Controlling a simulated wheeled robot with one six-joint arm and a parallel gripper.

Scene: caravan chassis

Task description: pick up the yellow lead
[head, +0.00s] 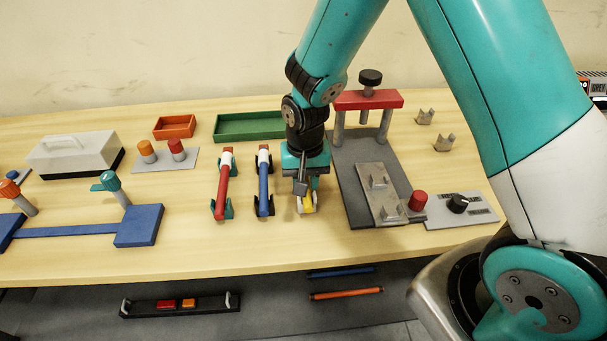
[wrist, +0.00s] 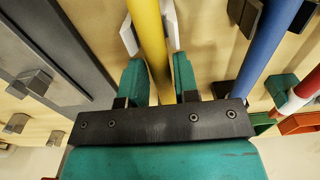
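The yellow lead (head: 308,204) lies in its light holder on the bench, mostly hidden under my gripper in the head view. In the wrist view the yellow lead (wrist: 150,40) runs between the two green fingers of my gripper (wrist: 159,75). The fingers stand one on each side of it, with a narrow gap showing on the right. The white holder prongs (wrist: 129,36) flank the lead just beyond the fingertips. My gripper (head: 304,188) points down over the lead and looks open.
A blue lead (head: 264,185) and a red lead (head: 222,190) lie in holders close on the left. A grey press fixture (head: 350,185) with a red crossbar stands close on the right. A green tray (head: 245,125) is behind. Bare bench lies in front.

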